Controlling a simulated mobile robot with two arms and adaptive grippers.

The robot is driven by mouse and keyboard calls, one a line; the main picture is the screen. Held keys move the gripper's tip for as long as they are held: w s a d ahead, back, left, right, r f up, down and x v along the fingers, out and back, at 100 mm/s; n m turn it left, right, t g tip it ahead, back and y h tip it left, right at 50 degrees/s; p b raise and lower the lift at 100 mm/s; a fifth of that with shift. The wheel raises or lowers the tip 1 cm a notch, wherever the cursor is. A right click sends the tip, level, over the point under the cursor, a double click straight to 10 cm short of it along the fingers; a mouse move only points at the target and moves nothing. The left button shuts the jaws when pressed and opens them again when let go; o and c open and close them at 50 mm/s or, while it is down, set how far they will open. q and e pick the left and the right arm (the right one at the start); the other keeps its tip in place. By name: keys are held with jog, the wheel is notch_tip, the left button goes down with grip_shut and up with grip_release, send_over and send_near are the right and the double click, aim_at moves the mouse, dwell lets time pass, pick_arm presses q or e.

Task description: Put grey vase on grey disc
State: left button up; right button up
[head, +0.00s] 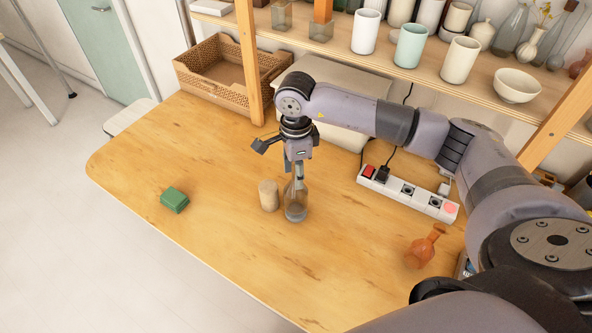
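A grey, see-through glass vase (296,206) with a round body and narrow neck stands upright on the wooden table. My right gripper (298,178) points straight down over it, with its fingers at the vase's neck. The fingers and neck overlap in the picture, so I cannot tell whether they are closed on it. I cannot make out a grey disc in the head view. My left gripper is not in view.
A wooden cylinder (268,196) stands close left of the vase. A green block (174,199) lies further left and an orange vase (424,246) sits right. A power strip (407,193), wicker basket (215,72) and crowded shelf (455,77) line the back. The front table is clear.

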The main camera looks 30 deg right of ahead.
jog(key=shift+r, duration=0.1)
notch_tip(320, 180, up, 12)
jog(key=b, duration=0.3)
dwell(0.4)
dwell(0.4)
